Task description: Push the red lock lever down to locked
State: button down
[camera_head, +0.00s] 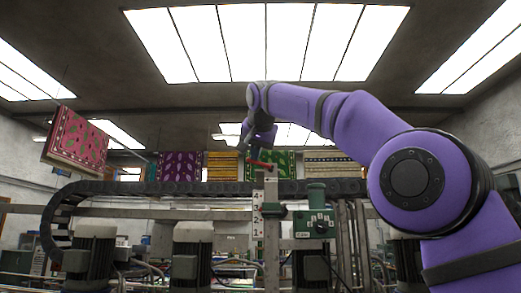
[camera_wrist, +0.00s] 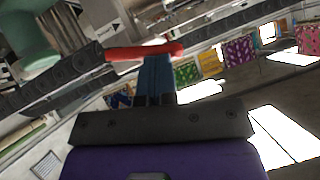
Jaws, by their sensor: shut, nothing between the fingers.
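The red lock lever (camera_head: 261,165) sits at the top of a grey post with a number scale (camera_head: 257,214) in the head view. It slants slightly down to the right there. In the wrist view the red lever (camera_wrist: 145,51) lies across the picture at the fingertips. My gripper (camera_head: 246,150) is just above the lever's left end in the head view. Its fingers (camera_wrist: 156,68) are shut together with nothing between them. The tips meet the lever in the wrist view, but I cannot tell whether they touch it.
A green control box (camera_head: 317,218) stands right of the post. A dark cable-chain track (camera_head: 160,188) runs behind it. Several motors, one at the left (camera_head: 92,250), stand low in front. A red-bordered rug (camera_head: 78,140) hangs at left; more hang behind. The space above the lever is open.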

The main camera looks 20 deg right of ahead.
jog(key=shift+w+a+f+n+g+h, duration=0.15)
jog(key=shift+a+f+n+g+h, duration=0.3)
jog(key=shift+f+n+h, duration=0.4)
jog(key=shift+r+h, duration=0.1)
jog(key=shift+h, duration=0.15)
